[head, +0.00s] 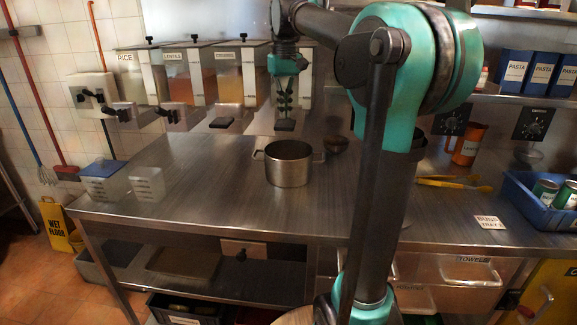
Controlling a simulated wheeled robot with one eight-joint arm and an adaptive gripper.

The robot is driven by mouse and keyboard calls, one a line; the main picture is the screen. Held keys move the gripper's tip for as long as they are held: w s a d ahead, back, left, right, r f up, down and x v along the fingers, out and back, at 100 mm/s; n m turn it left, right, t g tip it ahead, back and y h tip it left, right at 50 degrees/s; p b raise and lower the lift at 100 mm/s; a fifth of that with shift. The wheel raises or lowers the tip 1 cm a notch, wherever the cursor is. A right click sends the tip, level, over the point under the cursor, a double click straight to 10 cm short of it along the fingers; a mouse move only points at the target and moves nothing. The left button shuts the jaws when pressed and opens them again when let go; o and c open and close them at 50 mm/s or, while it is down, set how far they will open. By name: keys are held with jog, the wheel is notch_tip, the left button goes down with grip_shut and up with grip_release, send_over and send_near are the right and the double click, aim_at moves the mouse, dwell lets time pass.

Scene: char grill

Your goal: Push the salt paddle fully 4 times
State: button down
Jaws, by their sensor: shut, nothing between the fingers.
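A row of wall dispensers hangs above the back of the steel counter, with dark paddles under them. The left ones are labelled RICE (125,58) and LENTILS (180,60); a third dispenser (230,70) has a label too small to read surely. A fourth dispenser (305,80) is partly hidden behind my arm, and no salt label is readable. My gripper (284,104) is shut and empty, pointing down just above the dark paddle (285,125) of this fourth dispenser. I cannot tell whether it touches the paddle. A steel pot (289,168) stands on the counter in front of that paddle.
A small dark bowl (336,144) is right of the pot. Yellow tongs (450,182), an orange jug (467,146) and a blue tray (528,210) of cans are at right. The counter left of the pot is clear.

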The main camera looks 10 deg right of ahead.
aim_at(285, 124)
jog(key=shift+f, duration=1.9)
jog(key=shift+r, duration=2.35)
jog(key=shift+f, duration=0.2)
jog(key=shift+f, duration=2.15)
jog(key=shift+r, duration=2.35)
